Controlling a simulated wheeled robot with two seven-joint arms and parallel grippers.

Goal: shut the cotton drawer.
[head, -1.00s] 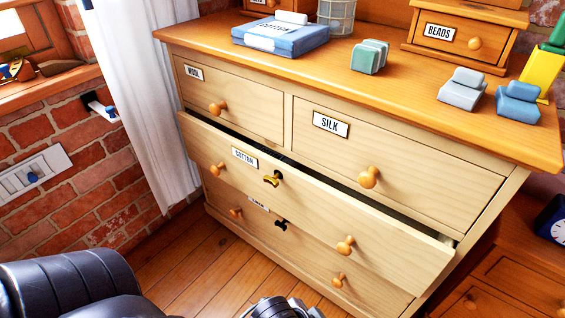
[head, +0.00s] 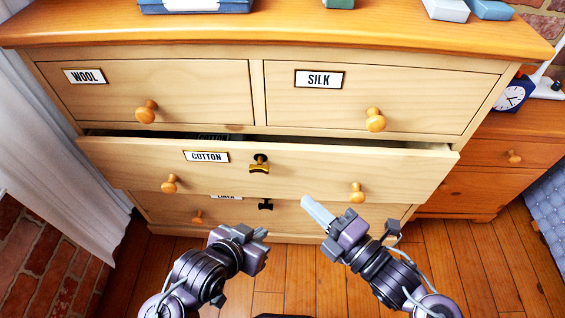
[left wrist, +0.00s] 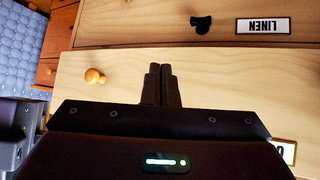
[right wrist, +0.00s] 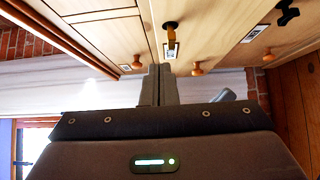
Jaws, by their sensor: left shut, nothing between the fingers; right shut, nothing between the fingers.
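The cotton drawer (head: 310,160) stands pulled out a little from the pale chest, with a dark gap along its top edge. Its front has a COTTON label (head: 206,156), two round wooden knobs and a gold key (head: 260,166) in the middle. My left gripper (head: 264,236) is shut and empty, low in front of the chest. My right gripper (head: 308,202) is shut and empty, just below the drawer front in the head view; contact cannot be told. In the left wrist view the closed fingertips (left wrist: 164,68) show against the pale drawer front.
The wool drawer (head: 190,90) and silk drawer (head: 430,90) above look closed. The linen drawer (head: 300,218) lies below, with a dark key (head: 265,204). A curtain (head: 40,130) hangs at left. A lower brown cabinet (head: 480,160) stands at right. Wooden floor lies in front.

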